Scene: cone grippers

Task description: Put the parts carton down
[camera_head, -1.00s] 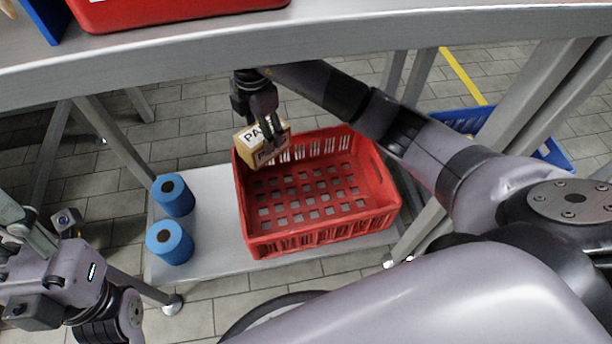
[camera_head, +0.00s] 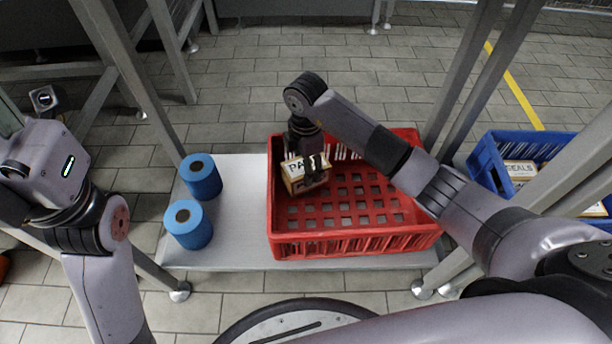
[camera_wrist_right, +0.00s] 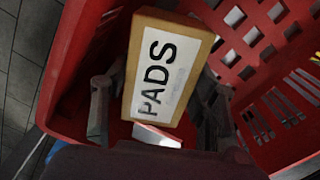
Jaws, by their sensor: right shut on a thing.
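The parts carton (camera_head: 305,175) is a small tan box with a white label reading PADS. My right gripper (camera_head: 315,168) is shut on it and holds it tilted inside the left part of the red crate (camera_head: 350,246). In the right wrist view the carton (camera_wrist_right: 165,70) sits between the two fingers of the right gripper (camera_wrist_right: 158,115), with the red crate wall (camera_wrist_right: 265,50) around it. I cannot tell whether the carton touches the crate floor. No other item shows in the crate. My left arm is at the left of the head view; its gripper fingers are not visible.
The crate stands on a low grey shelf (camera_head: 235,245). Two blue rolls (camera_head: 201,176) stand on the shelf left of the crate. A blue crate (camera_head: 490,165) with cartons, one labelled SEALS (camera_head: 520,170), is at the right. Grey table legs (camera_head: 128,80) frame the shelf.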

